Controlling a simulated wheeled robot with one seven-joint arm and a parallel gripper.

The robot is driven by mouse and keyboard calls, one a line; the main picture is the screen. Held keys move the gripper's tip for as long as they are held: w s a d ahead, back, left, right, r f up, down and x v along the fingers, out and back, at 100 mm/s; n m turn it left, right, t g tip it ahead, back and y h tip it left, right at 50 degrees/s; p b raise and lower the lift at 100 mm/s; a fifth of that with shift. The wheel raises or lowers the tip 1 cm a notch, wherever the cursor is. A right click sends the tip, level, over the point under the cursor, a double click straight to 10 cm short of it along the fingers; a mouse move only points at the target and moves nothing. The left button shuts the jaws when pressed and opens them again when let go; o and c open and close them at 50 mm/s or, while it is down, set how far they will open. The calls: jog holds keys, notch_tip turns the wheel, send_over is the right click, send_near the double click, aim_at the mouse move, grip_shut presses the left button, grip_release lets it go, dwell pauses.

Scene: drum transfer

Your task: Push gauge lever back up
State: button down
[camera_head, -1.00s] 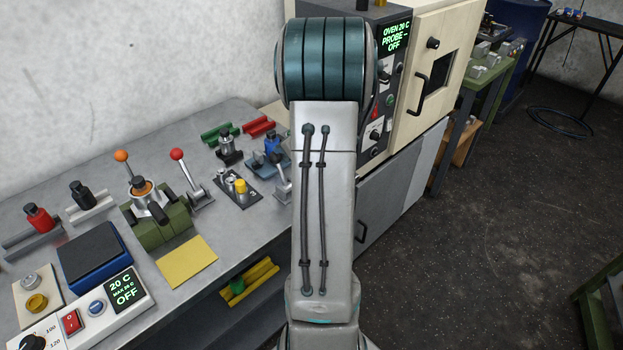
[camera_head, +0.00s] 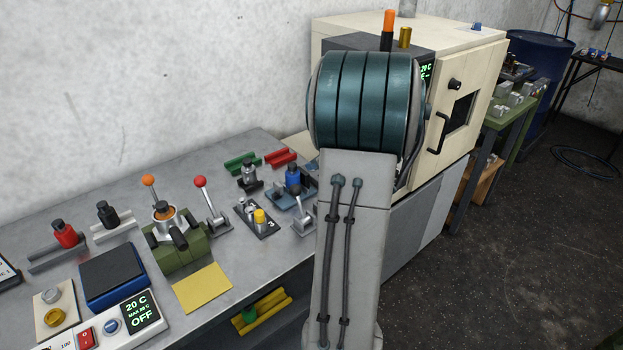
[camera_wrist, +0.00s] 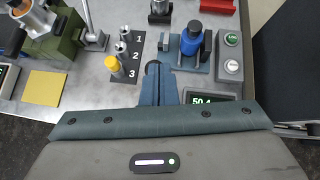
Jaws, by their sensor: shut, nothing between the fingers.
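My gripper (camera_wrist: 159,82) is shut and empty in the wrist view, its blue-grey fingers together over the bench. A dark round knob (camera_wrist: 151,67) shows right by the fingertips; I cannot tell whether they touch or whether it is the gauge lever's end. A green-lit readout reading about 50.4 (camera_wrist: 206,98) is partly hidden by my wrist. In the head view a small grey lever (camera_head: 304,216) stands left of my arm, which hides my gripper.
A numbered rack (camera_wrist: 124,84) with a yellow-capped piece is left of the fingers; a grey button box (camera_wrist: 230,66) is right. A red-ball lever (camera_head: 200,182) and an orange-ball lever (camera_head: 148,181) stand farther left. The oven (camera_head: 461,55) is beyond my arm.

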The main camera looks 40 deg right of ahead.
jog(key=r, duration=0.5)
jog(key=shift+s+d, duration=0.35)
jog(key=s+a+r+n+g+y, duration=0.1)
jog(key=s+a+n+g, duration=0.1)
jog(key=a+n, duration=0.65)
jog(key=s+a+n+g+y, duration=0.15)
jog(key=a+n, duration=0.35)
jog(key=a, duration=0.7)
jog(key=s+a+f+n+g+h, duration=0.1)
jog(key=s+a+n, duration=0.4)
jog(key=n, duration=0.5)
jog(key=s+a+f+n+g+h, duration=0.1)
jog(key=s+a+n+g+h, duration=0.1)
jog(key=s+a+n, duration=0.4)
jog(key=s+n+h, duration=0.1)
jog(key=s+n, duration=0.3)
jog(key=shift+s+a, duration=0.15)
jog(key=shift+a, duration=0.05)
